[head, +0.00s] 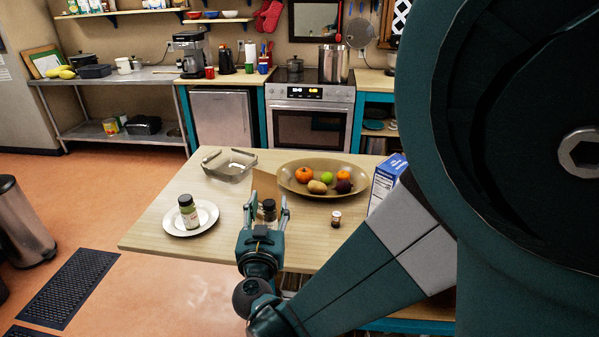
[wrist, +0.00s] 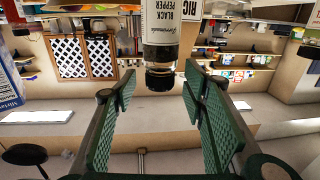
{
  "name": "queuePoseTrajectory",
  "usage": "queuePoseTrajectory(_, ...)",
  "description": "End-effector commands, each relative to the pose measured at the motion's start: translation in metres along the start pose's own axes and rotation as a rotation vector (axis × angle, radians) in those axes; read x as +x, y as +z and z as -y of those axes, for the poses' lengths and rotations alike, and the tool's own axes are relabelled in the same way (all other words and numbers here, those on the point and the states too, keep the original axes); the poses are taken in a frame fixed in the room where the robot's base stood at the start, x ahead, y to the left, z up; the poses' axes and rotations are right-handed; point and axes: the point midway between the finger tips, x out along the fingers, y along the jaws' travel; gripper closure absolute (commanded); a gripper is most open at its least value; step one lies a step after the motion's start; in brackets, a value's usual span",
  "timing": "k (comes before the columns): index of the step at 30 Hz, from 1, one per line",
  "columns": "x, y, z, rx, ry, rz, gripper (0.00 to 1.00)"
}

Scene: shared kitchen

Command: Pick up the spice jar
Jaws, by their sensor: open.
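A spice jar with a dark cap (head: 269,206) stands on the table in the head view, showing between the fingers of my gripper (head: 267,212). In the wrist view the jar (wrist: 161,28) has a pale label reading "BLACK PEPPER" and a black cap, at the top middle. My gripper (wrist: 148,84) is open, with one green-padded finger on each side of the jar's cap end. I see a gap at both sides and no clear contact. My gripper hides the jar's lower part in the head view.
A small jar (head: 336,218) stands right of my gripper. Behind are a glass dish (head: 230,166), a fruit bowl (head: 289,182) and a brown box (head: 262,183). A blue box (head: 386,176) is at right.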

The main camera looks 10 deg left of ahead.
Motion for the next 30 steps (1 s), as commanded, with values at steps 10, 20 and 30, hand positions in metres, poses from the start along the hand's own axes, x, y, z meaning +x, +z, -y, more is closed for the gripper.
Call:
queuePoseTrajectory(10,0.0105,-0.0003,0.0,0.0,-0.001,0.0,0.57)
queuePoseTrajectory(20,0.0104,-0.0003,0.0,0.0,0.0,0.0,0.57)
queuePoseTrajectory(30,0.0103,-0.0003,-0.0001,0.0,0.0,0.0,0.94)
